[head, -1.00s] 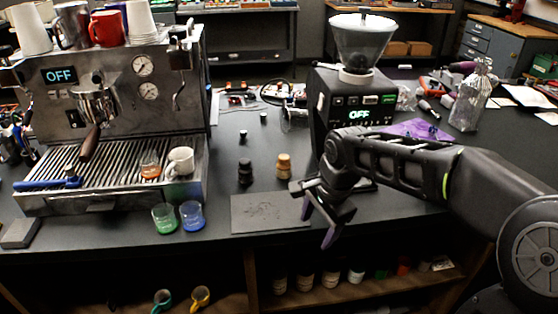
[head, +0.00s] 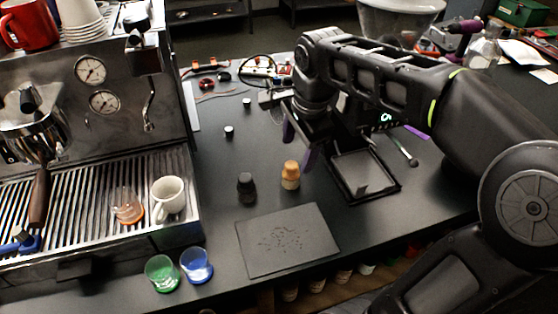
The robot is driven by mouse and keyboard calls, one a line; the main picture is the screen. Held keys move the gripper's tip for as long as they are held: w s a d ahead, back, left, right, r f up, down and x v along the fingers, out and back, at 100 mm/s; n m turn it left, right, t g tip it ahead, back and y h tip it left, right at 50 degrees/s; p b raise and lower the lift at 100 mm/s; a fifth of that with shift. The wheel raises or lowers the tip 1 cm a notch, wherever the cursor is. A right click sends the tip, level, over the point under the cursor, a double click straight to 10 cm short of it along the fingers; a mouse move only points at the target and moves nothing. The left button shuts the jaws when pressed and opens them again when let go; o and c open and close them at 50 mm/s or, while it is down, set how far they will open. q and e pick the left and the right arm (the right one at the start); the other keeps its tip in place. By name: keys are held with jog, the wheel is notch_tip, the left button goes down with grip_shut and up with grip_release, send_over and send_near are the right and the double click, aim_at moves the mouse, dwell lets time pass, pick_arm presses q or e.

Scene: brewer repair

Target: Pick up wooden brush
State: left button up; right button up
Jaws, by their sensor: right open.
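A short, upright wooden piece with a light tan body, which looks like the wooden brush (head: 290,175), stands on the dark counter right of a similar black piece (head: 246,188). My right gripper (head: 299,147) is open and empty, its purple-lined fingers pointing down. In the picture the fingers are just above and behind the brush; the gap between them and the brush is hard to judge. The brush is fully visible. My left gripper is out of view.
A dark mat (head: 288,240) with scattered grounds lies in front. An espresso machine (head: 100,190) with a white cup (head: 168,198) stands left. Green (head: 162,273) and blue (head: 197,265) glasses are near the counter edge. The grinder's tray (head: 365,175) is right of the brush.

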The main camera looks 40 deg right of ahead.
aim_at(293, 166)
jog(key=shift+s, duration=0.2)
jog(key=shift+x, duration=1.35)
jog(key=shift+p+x, duration=0.5)
jog(key=shift+x, duration=2.1)
jog(key=shift+w+a, duration=0.1)
jog(key=shift+a, duration=0.1)
grip_shut()
